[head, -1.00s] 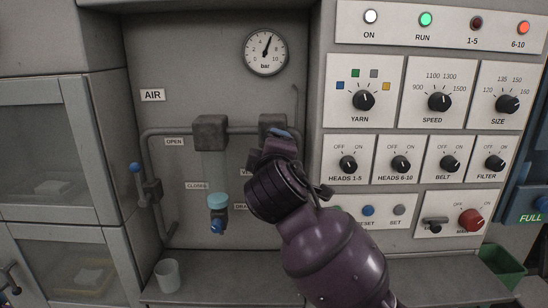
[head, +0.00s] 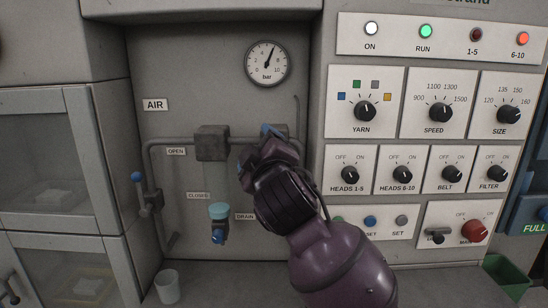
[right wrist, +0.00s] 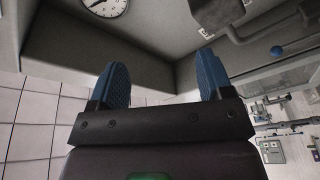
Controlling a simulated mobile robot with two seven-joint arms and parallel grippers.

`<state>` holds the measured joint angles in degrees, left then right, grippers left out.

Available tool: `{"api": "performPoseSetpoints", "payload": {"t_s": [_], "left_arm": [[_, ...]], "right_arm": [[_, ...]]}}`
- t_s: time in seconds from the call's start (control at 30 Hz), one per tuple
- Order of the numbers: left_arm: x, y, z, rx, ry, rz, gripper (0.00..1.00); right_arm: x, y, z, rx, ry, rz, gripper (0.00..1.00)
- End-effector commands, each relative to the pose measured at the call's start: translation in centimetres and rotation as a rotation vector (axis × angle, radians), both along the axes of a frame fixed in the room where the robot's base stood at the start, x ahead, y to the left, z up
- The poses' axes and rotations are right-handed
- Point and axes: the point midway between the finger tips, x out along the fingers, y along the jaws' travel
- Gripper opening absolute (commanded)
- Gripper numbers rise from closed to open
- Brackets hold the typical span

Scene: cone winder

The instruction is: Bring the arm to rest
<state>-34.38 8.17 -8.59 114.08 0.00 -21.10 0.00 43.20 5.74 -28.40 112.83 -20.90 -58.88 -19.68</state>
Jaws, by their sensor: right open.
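My right arm comes in from the lower right in the head view. Its gripper (head: 268,143) is in front of the air pipework, over the right-hand grey block, and hides part of it. In the right wrist view the two blue fingers (right wrist: 160,84) stand wide apart with nothing between them. Only one blue fingertip shows clearly in the head view. My left gripper is in neither view.
The control panel (head: 420,132) with knobs and lamps is to the right of my arm. The pressure gauge (head: 267,64) is above it. A blue-handled valve lever (head: 138,178), a filter bowl (head: 218,212) and a cup (head: 167,286) are to the left. A green bin (head: 505,276) is at lower right.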

Motion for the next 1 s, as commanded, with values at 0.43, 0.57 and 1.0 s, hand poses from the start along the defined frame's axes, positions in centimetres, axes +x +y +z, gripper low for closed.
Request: {"api": "performPoseSetpoints", "payload": {"t_s": [0.43,0.57,1.0], "left_arm": [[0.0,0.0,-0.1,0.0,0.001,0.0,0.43],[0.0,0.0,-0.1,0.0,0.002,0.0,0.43],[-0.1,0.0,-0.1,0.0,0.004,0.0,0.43]], "right_arm": [[0.7,-6.0,-9.6,0.402,0.119,0.145,0.73],[0.1,-9.3,-14.7,0.521,0.181,0.134,0.73],[-7.6,-20.6,-32.6,0.777,0.392,-0.054,0.73]]}}
